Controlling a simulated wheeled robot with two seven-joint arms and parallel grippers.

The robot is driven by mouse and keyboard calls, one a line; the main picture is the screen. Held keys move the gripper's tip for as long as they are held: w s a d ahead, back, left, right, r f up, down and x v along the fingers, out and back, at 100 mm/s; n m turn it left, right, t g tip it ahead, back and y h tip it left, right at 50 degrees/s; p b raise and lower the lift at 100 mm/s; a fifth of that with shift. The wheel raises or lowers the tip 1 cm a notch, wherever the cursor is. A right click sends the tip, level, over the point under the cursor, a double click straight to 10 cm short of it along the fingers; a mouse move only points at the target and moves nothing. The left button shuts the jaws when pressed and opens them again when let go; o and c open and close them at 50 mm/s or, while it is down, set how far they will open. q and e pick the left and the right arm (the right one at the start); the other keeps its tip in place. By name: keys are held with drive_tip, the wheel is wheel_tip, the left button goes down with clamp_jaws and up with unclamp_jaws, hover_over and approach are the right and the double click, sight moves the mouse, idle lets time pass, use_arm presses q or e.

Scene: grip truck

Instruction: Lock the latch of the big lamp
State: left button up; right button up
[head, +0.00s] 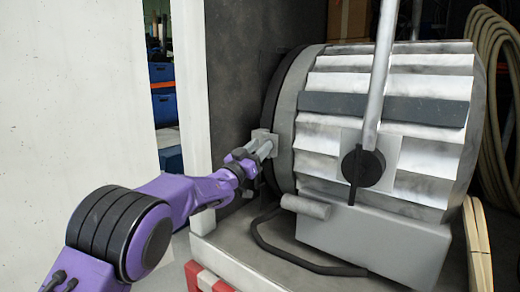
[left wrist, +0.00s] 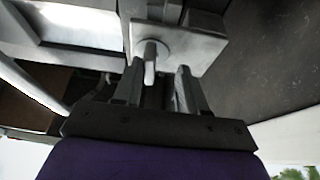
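The big lamp (head: 390,120), a large ribbed grey drum, stands on a shelf at the right of the head view. Its latch shows in the left wrist view as a pale square plate (left wrist: 190,50) with a short rounded lever (left wrist: 150,62). My left gripper (head: 266,150) is at the lamp's left rim, in front of the latch, and partly hides it in the head view. In the left wrist view the fingers of my left gripper (left wrist: 157,78) are spread, with the lever's end between the tips and a gap around it. Contact cannot be told. My right gripper is out of view.
A metal bracket arm (head: 378,75) with a dark knob (head: 363,167) is on the lamp's side. A black cable (head: 290,258) lies on the shelf below. Coiled hoses (head: 497,60) hang at the right. A white panel (head: 75,90) stands at the left.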

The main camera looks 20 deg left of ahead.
use_arm(q)
drive_tip(key=b+v, duration=0.5)
drive_tip(key=v, duration=0.5)
drive_tip(key=shift+s, duration=0.3)
drive_tip(key=shift+d+f, duration=0.1)
drive_tip(key=shift+f, duration=0.05)
